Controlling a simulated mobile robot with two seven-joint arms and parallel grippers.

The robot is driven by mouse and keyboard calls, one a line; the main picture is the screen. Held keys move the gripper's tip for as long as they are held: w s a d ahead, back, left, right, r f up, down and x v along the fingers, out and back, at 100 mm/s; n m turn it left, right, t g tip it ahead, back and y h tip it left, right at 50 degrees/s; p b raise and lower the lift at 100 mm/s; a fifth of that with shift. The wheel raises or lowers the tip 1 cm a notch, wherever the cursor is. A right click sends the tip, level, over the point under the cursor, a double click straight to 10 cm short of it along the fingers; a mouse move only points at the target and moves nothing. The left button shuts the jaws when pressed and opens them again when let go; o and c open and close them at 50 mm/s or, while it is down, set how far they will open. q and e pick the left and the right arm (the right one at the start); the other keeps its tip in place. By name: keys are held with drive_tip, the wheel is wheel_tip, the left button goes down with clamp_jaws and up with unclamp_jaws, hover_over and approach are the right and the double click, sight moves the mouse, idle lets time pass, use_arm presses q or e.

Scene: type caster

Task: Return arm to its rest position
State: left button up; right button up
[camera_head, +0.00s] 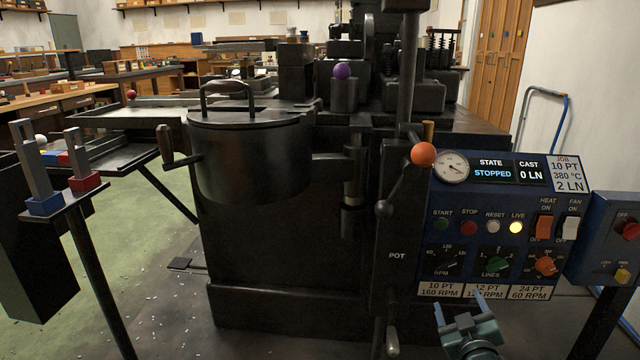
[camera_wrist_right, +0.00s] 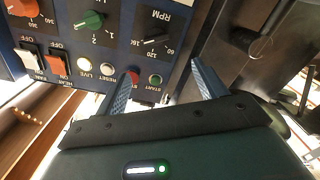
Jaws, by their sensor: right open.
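My right gripper (camera_head: 464,308) is low in the head view, in front of the lower edge of the blue control panel (camera_head: 424,277). Its two fingers are apart with nothing between them. In the right wrist view the open fingers (camera_wrist_right: 160,84) point toward the panel's buttons. The green start button (camera_wrist_right: 155,79) and red stop button (camera_wrist_right: 132,76) appear near the fingertips there; contact cannot be seen. The panel display (camera_head: 494,170) reads STOPPED and 0 LN, and the LIVE lamp (camera_head: 516,227) glows. My left gripper is not in view.
The dark casting machine (camera_head: 280,260) with its lidded pot (camera_head: 250,160) fills the middle. An orange-knobbed lever (camera_head: 423,154) rises left of the panel. A stand (camera_head: 100,270) with red and blue blocks is at left. A side box (camera_head: 605,240) adjoins the panel's right.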

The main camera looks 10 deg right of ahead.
use_arm(q)
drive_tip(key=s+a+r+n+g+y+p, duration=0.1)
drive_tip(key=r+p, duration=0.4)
drive_tip(key=p, duration=1.1)
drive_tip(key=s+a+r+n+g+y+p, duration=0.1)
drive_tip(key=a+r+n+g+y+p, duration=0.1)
drive_tip(key=p, duration=1.3)
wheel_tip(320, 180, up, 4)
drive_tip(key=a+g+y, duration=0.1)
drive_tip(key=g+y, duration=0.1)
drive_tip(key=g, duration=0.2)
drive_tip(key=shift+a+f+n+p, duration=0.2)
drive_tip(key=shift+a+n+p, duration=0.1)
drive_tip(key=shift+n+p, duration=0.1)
use_arm(e)
drive_tip(key=s+a+r+g+y, duration=0.3)
drive_tip(key=s+a+r, duration=0.7)
drive_tip(key=s, duration=0.3)
drive_tip(key=s+a+r+g+y, duration=0.3)
drive_tip(key=s+a+r+y, duration=0.1)
drive_tip(key=s+a+r, duration=0.7)
drive_tip(key=s, duration=0.3)
drive_tip(key=shift+s+a+g, duration=0.15)
drive_tip(key=shift+a+g, duration=0.1)
drive_tip(key=shift+g, duration=0.15)
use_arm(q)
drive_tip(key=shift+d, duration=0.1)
use_arm(e)
drive_tip(key=shift+d, duration=0.1)
